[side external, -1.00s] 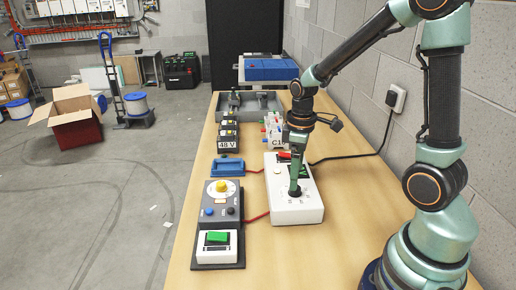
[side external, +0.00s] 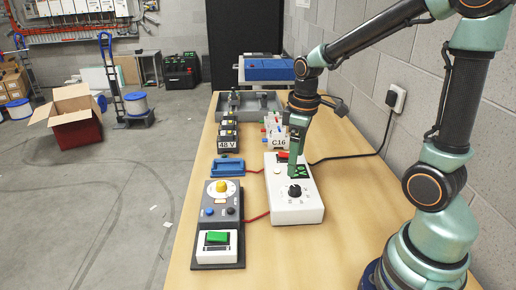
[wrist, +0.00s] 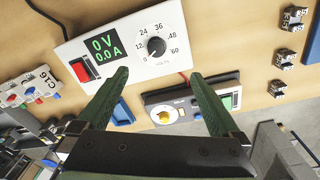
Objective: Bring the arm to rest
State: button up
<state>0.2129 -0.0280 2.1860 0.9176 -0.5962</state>
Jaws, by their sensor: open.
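My gripper (side external: 296,165) hangs above the white power supply box (side external: 297,211) on the bench. It also shows in the wrist view (wrist: 160,88), with its two green fingers spread and nothing between them. The box has a black dial (side external: 294,191), which stands clear of the fingers. In the wrist view the green display (wrist: 106,49) reads 0 V and 0.0 A, and a red switch (wrist: 82,69) sits beside it. In the side view the gripper partly hides the display.
A grey control panel (side external: 222,208) with a yellow knob and green switch stands left of the box. A blue tray (side external: 228,167), a block labelled C16 (side external: 280,143) and a 48 V block (side external: 228,144) lie behind. A wall (side external: 357,60) bounds the right side.

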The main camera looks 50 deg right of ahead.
jog(key=s+a+r+m+t, duration=0.4)
jog(key=a+r, duration=0.3)
jog(key=r, duration=0.2)
jog(key=shift+s+t, duration=0.15)
jog(key=shift+t, duration=0.25)
